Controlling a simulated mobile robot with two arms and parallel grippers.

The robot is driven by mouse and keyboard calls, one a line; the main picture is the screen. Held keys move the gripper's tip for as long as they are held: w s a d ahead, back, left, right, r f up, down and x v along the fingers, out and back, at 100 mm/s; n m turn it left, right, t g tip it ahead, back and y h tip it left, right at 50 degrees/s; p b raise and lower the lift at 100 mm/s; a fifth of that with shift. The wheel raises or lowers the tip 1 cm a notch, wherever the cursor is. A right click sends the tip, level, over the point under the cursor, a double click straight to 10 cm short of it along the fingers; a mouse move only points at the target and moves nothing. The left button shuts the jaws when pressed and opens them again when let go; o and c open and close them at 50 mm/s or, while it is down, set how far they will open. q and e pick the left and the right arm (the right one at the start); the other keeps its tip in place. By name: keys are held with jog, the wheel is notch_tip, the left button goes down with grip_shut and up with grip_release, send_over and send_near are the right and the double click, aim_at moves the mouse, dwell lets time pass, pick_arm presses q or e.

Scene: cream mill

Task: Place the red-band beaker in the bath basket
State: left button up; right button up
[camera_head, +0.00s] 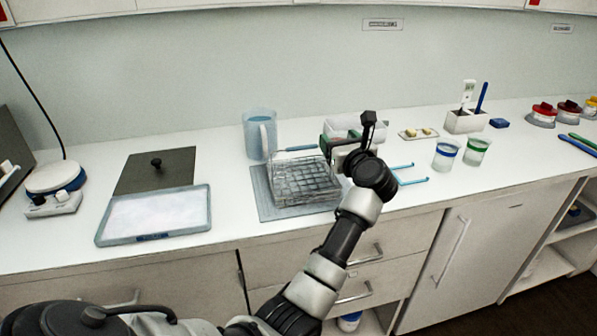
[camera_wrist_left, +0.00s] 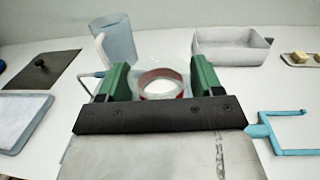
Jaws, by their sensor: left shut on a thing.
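The red-band beaker (camera_wrist_left: 161,84) shows in the left wrist view as a clear round rim with a red ring. It is between the two green fingers of my left gripper (camera_wrist_left: 161,80), which is shut on it. In the head view the left gripper (camera_head: 338,145) is over the counter at the back right of the wire bath basket (camera_head: 300,182); the beaker is hidden there by the gripper and wrist. The basket has a grid and stands on a grey mat (camera_head: 262,198). I cannot tell the gap between beaker and basket. My right gripper is not in view.
A blue-tinted jug (camera_head: 259,135) stands behind the basket. A pale tray (camera_head: 345,127) is behind my gripper. Blue prongs (camera_head: 412,180) lie right of my wrist. Blue-band (camera_head: 445,155) and green-band (camera_head: 477,150) beakers stand farther right. A flat tray (camera_head: 155,214) is left.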

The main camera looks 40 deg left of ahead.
pick_arm(q)
jog(key=s+a+f, duration=0.1)
jog(key=s+a+f+p, duration=0.1)
jog(key=s+a, duration=0.1)
jog(key=s+a+f, duration=0.1)
jog(key=a, duration=0.1)
jog(key=shift+s+a+f, duration=0.1)
jog(key=shift+s+f, duration=0.2)
jog(key=shift+f, duration=0.05)
jog(key=shift+s+a+f, duration=0.15)
jog(key=shift+f, duration=0.05)
notch_tip(320, 180, down, 4)
jog(key=shift+r+p, duration=0.1)
jog(key=shift+p, duration=0.25)
jog(key=shift+f, duration=0.25)
jog(key=shift+f+b, duration=0.15)
jog(key=shift+b, duration=0.15)
jog(key=o, duration=0.9)
jog(key=shift+o, duration=0.2)
